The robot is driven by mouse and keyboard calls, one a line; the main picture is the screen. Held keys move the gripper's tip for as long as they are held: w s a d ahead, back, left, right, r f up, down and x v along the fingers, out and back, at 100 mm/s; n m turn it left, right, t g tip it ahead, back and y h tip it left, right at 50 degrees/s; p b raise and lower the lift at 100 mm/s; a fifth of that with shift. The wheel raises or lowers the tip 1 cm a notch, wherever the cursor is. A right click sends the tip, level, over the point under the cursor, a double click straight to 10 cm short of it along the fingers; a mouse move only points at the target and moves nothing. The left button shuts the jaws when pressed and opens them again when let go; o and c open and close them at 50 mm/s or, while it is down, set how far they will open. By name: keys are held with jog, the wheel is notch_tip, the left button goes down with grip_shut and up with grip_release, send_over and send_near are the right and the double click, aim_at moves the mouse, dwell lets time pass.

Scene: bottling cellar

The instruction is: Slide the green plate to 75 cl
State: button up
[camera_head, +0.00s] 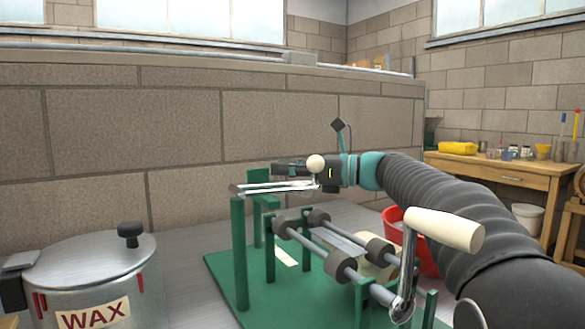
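A green bottle-roller stand carries dark rollers on two metal shafts. A green upright plate (264,220) stands at its left end, behind the front post, and may be the green plate of the task. No 75 cl mark is readable. My gripper (278,168) points left above the stand, near a silver bar (275,187) that runs above the plate. A cream ball knob (316,162) overlaps the gripper in this view; contact cannot be told. The fingers are small and seen from the side, so their opening is unclear.
A crank with a cream handle (445,229) stands at the stand's right front, close to my arm. A metal WAX pot (90,265) is at the left. A red bucket (424,262) is behind the arm. A wooden workbench (500,170) is at the right.

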jog(key=shift+a, duration=0.15)
notch_tip(320, 180, up, 10)
dwell(0.8)
jog(key=shift+f, duration=0.1)
dwell(0.3)
jog(key=shift+s+f, duration=0.15)
jog(key=shift+f, duration=4.8)
jog(key=shift+r, duration=0.15)
